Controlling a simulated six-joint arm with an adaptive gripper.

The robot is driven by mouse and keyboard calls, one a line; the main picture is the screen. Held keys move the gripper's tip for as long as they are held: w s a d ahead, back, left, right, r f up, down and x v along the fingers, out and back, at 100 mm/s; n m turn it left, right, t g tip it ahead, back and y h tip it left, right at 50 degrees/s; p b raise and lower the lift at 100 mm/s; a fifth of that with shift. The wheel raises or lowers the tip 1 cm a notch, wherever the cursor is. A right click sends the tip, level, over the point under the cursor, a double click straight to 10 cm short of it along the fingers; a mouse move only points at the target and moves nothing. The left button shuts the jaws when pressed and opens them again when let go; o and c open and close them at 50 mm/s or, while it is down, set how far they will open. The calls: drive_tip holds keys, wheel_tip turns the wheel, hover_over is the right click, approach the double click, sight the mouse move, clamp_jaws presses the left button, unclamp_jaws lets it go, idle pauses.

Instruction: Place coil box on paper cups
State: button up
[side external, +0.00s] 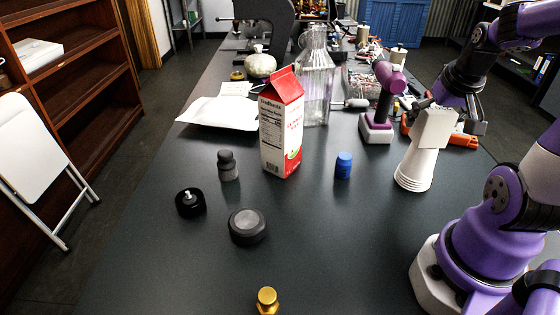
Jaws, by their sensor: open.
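The paper cups (413,170) are a white, upside-down stack standing on the dark table at the right. A plain off-white box, which I take to be the coil box (434,129), sits at the top of the stack, slightly tilted, and seems to touch it. My gripper (447,110) is open right behind and around the box, with a dark finger showing on either side. The box hides part of the gripper, so I cannot tell whether a finger touches it.
A purple drill (384,97) stands just left of the cups, with an orange tool (461,140) behind them. A red-and-white carton (282,125), a glass bottle (317,80) and a blue cap (344,166) stand further left.

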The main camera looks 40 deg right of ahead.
drive_tip(key=v, duration=1.2)
drive_tip(key=w+a+f+n+y, duration=0.1)
drive_tip(key=w+a+f+n, duration=0.1)
drive_tip(key=a, duration=0.3)
drive_tip(key=w+a+f+n+t+y, duration=0.1)
drive_tip(key=w+a+f+n, duration=0.1)
drive_tip(key=a+n, duration=0.2)
drive_tip(key=w+a+f+n+t+y, duration=0.1)
drive_tip(key=w+a+f+n, duration=0.1)
drive_tip(key=a, duration=0.5)
drive_tip(key=shift+w+a+n, duration=0.3)
drive_tip(key=shift+n, duration=0.2)
